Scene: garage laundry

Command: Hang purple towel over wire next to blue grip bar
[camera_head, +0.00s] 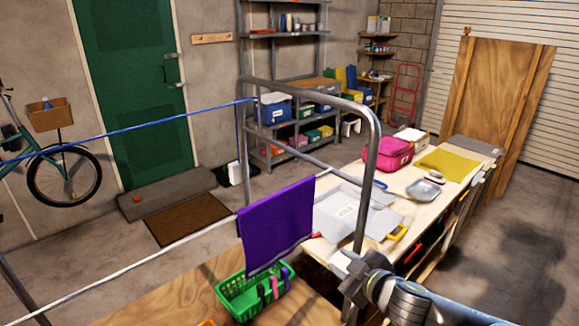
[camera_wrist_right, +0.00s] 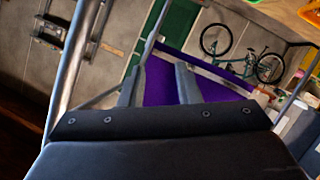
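The purple towel (camera_head: 277,228) hangs over the white wire (camera_head: 160,245) close to the right metal frame post. A blue line (camera_head: 120,130) runs behind, ending at the frame's far post; I cannot make out a separate blue grip bar. My right gripper (camera_head: 365,272) is right of the towel, low beside the frame. In the right wrist view its two fingers (camera_wrist_right: 158,72) are apart, with the towel (camera_wrist_right: 160,88) showing behind and between them; nothing is visibly held. My left gripper is not in view.
A green basket (camera_head: 240,300) with clips sits on a wooden table (camera_head: 150,300) below the towel. The grey metal frame (camera_head: 375,140) stands between the towel and a workbench (camera_head: 400,205) with a pink box (camera_head: 388,153) and trays. A bicycle (camera_head: 60,170) is at far left.

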